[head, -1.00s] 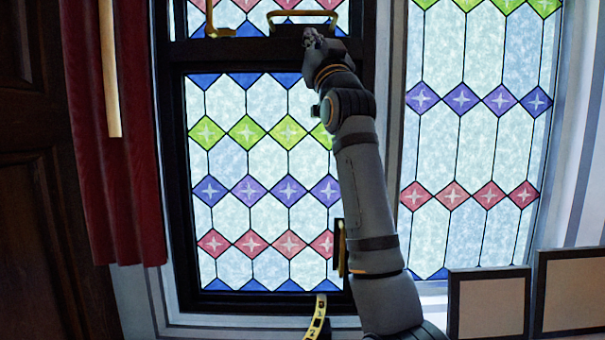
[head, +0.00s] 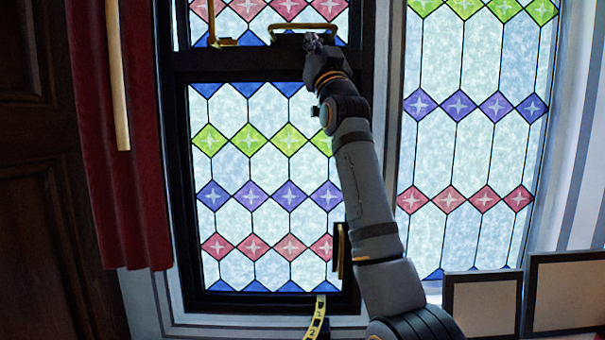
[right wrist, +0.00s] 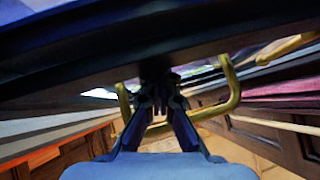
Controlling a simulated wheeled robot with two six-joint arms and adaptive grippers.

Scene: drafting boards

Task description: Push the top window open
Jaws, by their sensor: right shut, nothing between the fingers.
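The top window (head: 235,20) is a stained-glass pane in a dark frame, cut off by the upper edge of the head view. A brass bar handle (head: 290,27) sits at its lower edge. My right gripper (head: 314,40) is shut and empty, at the right part of this handle and partly covering it. In the right wrist view the shut fingers (right wrist: 160,90) are close under a dark frame bar (right wrist: 190,52), between the two sides of the brass handle (right wrist: 235,85). I cannot tell whether they touch the bar. My left gripper is not in view.
A brass latch (head: 223,42) is left of the handle. The lower window (head: 265,190) has a side handle (head: 341,250). A red curtain (head: 115,200) hangs left; another stained-glass window (head: 465,150) and framed boards (head: 483,305) are right. A yellow numbered strip (head: 316,315) lies below.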

